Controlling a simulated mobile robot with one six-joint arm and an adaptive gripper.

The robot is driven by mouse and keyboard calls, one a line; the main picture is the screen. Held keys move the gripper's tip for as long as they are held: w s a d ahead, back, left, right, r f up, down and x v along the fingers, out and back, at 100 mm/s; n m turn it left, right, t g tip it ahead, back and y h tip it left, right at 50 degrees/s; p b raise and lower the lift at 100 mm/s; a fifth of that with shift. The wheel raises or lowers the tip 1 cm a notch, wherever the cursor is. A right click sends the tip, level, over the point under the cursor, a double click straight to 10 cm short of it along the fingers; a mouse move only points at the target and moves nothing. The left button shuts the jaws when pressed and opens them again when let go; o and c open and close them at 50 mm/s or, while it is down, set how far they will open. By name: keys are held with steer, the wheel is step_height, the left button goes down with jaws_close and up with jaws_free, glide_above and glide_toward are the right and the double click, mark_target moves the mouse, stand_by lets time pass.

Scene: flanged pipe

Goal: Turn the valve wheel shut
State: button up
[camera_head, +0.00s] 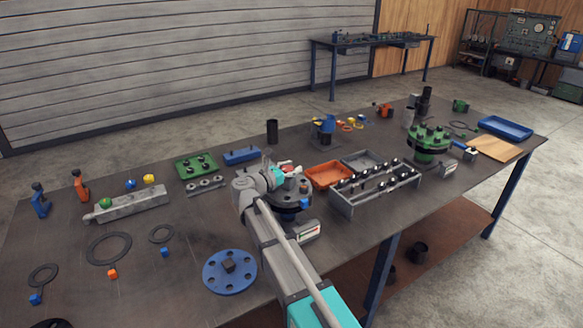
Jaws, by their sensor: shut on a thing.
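My gripper (286,174) is at a dark flanged fitting (293,203) near the middle of the table, at the end of my grey and turquoise arm. Small red parts (298,168) show beside the jaws and appear to belong to the valve wheel on this fitting. The gripper is shut on the wheel. My wrist covers most of the wheel and the left of the fitting, so the wheel's turn angle cannot be told. A small gauge-like box (307,231) sits in front of the fitting.
A grey rack of bolts (375,190) and an orange tray (328,174) stand close on the right. A blue flange disc (229,271) lies front left. A green flanged pipe (430,143) stands farther right. A black cylinder (272,131) stands behind. Gaskets (109,248) lie at left.

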steer(key=shift+m+g+h, duration=0.6)
steer(key=shift+g+h, duration=0.1)
steer(key=o, duration=0.9)
steer(key=shift+o, duration=0.2)
steer(key=shift+s+a, duration=0.1)
steer(key=v, duration=1.1)
steer(key=shift+s+a, duration=0.25)
steer(key=shift+a, duration=0.05)
